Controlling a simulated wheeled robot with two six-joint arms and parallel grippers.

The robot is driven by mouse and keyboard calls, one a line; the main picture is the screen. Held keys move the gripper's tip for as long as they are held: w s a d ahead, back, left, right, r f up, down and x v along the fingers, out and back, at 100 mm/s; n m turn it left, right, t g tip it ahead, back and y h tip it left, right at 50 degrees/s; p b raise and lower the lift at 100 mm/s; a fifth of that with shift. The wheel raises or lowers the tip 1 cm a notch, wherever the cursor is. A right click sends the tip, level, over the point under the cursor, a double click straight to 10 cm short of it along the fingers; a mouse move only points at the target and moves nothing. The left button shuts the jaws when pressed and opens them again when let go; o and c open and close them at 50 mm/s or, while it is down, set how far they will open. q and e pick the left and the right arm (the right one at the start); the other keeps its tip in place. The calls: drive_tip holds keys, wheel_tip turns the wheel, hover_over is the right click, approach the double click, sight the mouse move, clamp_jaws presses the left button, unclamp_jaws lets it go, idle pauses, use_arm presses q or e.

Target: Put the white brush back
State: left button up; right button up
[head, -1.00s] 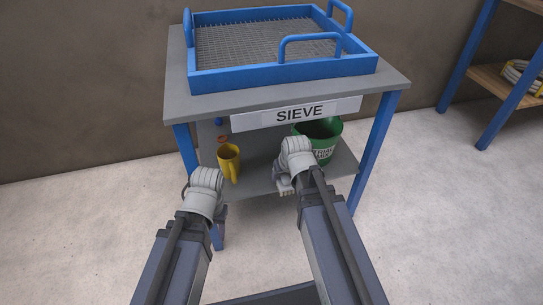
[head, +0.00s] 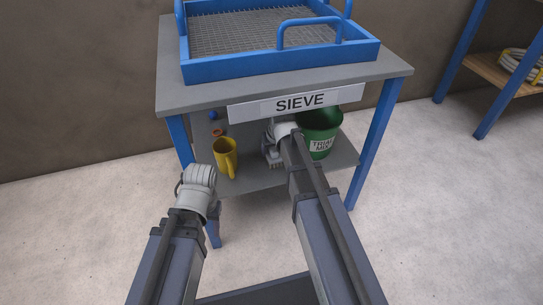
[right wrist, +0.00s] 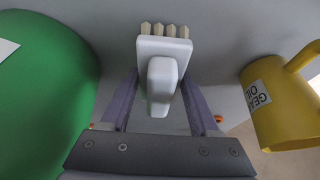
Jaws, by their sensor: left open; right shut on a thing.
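The white brush (right wrist: 163,50) is in my right gripper (right wrist: 158,100), with its pale bristle tufts pointing away from the gripper in the right wrist view. The gripper's fingers lie on both sides of its handle. In the head view my right gripper (head: 273,153) is over the lower shelf (head: 255,180) of the sieve table, between the yellow jug and the green bucket. The brush is mostly hidden there, and I cannot tell whether it touches the shelf. My left gripper (head: 213,232) is open, low in front of the table's left leg, mostly hidden by its wrist.
The yellow jug (head: 225,158) stands left of my right gripper, and the green bucket (head: 320,130) stands right of it. Small orange and blue items lie behind the jug. The blue sieve tray (head: 285,64) sits on the tabletop (head: 220,96). The sign (head: 298,103) hangs above the shelf.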

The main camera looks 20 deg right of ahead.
sight(273, 148)
use_arm(q)
drive_tip(key=shift+f, duration=0.4)
use_arm(e)
drive_tip(key=shift+f, duration=0.35)
drive_tip(key=shift+f, duration=0.15)
drive_tip(key=o, duration=1.2)
use_arm(q)
drive_tip(key=shift+f, duration=0.1)
use_arm(e)
drive_tip(key=p+v, duration=0.7)
drive_tip(key=v, duration=0.1)
drive_tip(key=shift+w, duration=0.1)
use_arm(q)
wheel_tip(273, 148, up, 7)
use_arm(e)
drive_tip(key=s+a+n+g, duration=0.1)
drive_tip(key=s+a+g, duration=0.1)
drive_tip(key=s+a, duration=0.4)
drive_tip(key=s+a+f+n+g+h, duration=0.1)
drive_tip(key=s+a, duration=0.6)
drive_tip(key=s, duration=0.8)
drive_tip(key=shift+a+f+n+g+h, duration=0.15)
drive_tip(key=shift+f+n+g+h, duration=0.2)
drive_tip(key=shift+n+g, duration=0.45)
